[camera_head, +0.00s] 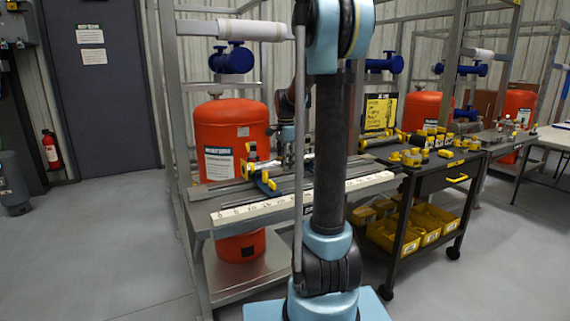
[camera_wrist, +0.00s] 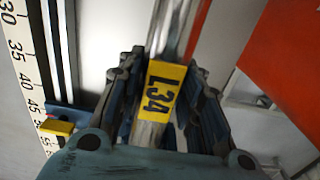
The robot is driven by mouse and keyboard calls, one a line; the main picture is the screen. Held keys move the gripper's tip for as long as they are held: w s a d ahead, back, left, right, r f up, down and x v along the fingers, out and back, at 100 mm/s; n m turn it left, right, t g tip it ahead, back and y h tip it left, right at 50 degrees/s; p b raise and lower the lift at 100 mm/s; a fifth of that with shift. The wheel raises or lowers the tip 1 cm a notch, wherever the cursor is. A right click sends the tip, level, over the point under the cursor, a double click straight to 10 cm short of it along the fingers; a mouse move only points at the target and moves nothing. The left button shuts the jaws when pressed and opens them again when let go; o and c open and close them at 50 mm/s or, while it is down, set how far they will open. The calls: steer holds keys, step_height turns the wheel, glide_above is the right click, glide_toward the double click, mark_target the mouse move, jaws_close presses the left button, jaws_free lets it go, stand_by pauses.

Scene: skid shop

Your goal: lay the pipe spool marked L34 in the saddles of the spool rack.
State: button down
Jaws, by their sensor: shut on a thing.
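My gripper (camera_wrist: 163,65) is shut on the pipe spool marked L34 (camera_wrist: 175,30), with a finger on each side of its yellow label in the wrist view. The grey metal pipe runs up out of the top of that view; its lower part is hidden by the gripper. In the head view my gripper (camera_head: 288,158) is low over the bench with the long scale (camera_head: 300,201), partly behind my arm. A blue and yellow stop (camera_head: 264,181) stands on this bench and also shows in the wrist view (camera_wrist: 57,127). I cannot make out which parts are the rack's saddles.
An orange tank (camera_head: 232,130) stands in the skid frame behind the bench. A black cart (camera_head: 440,185) with yellow tools and yellow bins stands at the right. The floor (camera_head: 110,250) at the left is clear.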

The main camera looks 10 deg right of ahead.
steer(key=shift+f, duration=0.1)
steer(key=c, duration=1)
jaws_free()
steer(key=shift+c, duration=0.2)
steer(key=shift+c, duration=0.6)
steer(key=shift+r, duration=4)
